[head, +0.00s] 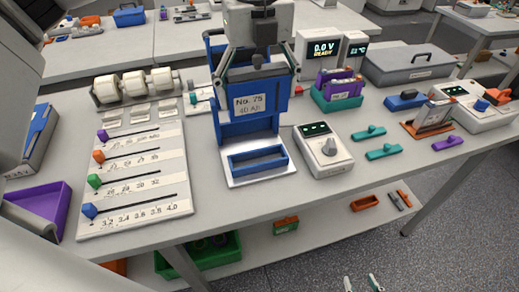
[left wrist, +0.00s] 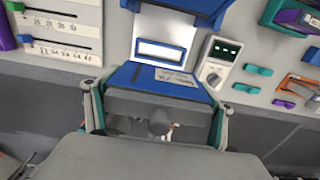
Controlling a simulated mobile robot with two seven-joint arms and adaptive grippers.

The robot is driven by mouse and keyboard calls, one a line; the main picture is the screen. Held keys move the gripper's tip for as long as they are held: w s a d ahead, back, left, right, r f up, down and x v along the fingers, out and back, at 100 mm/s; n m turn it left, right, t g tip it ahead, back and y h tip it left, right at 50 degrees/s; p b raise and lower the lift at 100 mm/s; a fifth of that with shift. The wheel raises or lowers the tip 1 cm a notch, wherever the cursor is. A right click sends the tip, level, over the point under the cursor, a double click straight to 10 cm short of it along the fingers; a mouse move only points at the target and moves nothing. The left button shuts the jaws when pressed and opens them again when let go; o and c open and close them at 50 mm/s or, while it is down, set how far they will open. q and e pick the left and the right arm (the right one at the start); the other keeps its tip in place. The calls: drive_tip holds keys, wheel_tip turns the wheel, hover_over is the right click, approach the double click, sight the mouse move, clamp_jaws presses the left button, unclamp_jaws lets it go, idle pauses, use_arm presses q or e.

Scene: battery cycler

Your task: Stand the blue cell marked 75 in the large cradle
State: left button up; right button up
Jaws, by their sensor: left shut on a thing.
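The blue cell marked No. 75 (head: 248,104) is upright in the head view, with its white label facing me. My left gripper (head: 257,68) is shut on it from above. In the left wrist view the cell (left wrist: 140,76) sits between the two fingers (left wrist: 158,108). The large cradle's low blue frame (head: 258,172) stands on a white base plate just in front of and below the cell in the head view. The cell's lower end and any contact there cannot be told. My right gripper (head: 362,283) shows only its two fingertips, apart and empty, at the bottom edge.
A slider board (head: 135,180) lies left of the cradle, and a meter with a knob (head: 324,148) stands close at its right. A green holder with purple cells (head: 337,92) is behind the meter. Teal clips (head: 384,151) lie farther right. A green bin (head: 208,255) is below.

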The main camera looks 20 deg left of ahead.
sight(258, 111)
use_arm(q)
wheel_tip(258, 111, down, 16)
drive_tip(key=shift+w+f, duration=0.1)
drive_tip(key=shift+f, duration=0.05)
idle(0.4)
drive_tip(key=o, duration=1.7)
drive_tip(key=shift+f, duration=0.15)
wheel_tip(258, 111, up, 12)
drive_tip(key=shift+r, duration=0.15)
